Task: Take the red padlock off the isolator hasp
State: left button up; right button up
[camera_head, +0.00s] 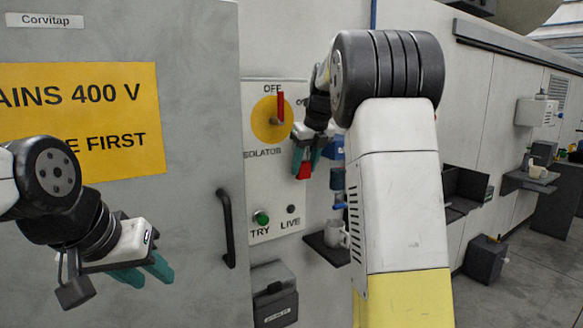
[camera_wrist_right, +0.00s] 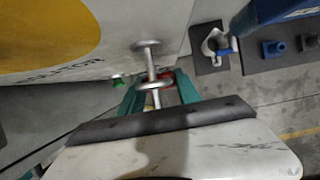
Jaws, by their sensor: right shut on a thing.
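The red padlock (camera_head: 304,171) shows just below my right gripper (camera_head: 306,156) in the head view, in front of the isolator panel (camera_head: 262,217). My right gripper is shut on it. In the right wrist view, a sliver of the red padlock (camera_wrist_right: 170,77) shows between the teal fingers, beside a metal hasp stem (camera_wrist_right: 150,65) with round flanges. I cannot tell whether the shackle is still through the hasp. The isolator's red handle (camera_head: 281,107) stands upright at OFF on a yellow disc. My left gripper (camera_head: 146,273) is open and empty in front of the grey cabinet.
A grey cabinet door (camera_head: 190,215) with a black handle (camera_head: 227,228) is left of the panel. A small shelf (camera_head: 325,247) carries a mug (camera_head: 334,233) below right. A dark box (camera_head: 274,296) is under the panel.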

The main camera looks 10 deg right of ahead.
jog(key=shift+s, duration=0.1)
jog(key=s+d+r, duration=0.1)
jog(key=s+d, duration=0.2)
jog(key=s, duration=0.7)
jog(key=shift+d, duration=0.4)
dwell(0.7)
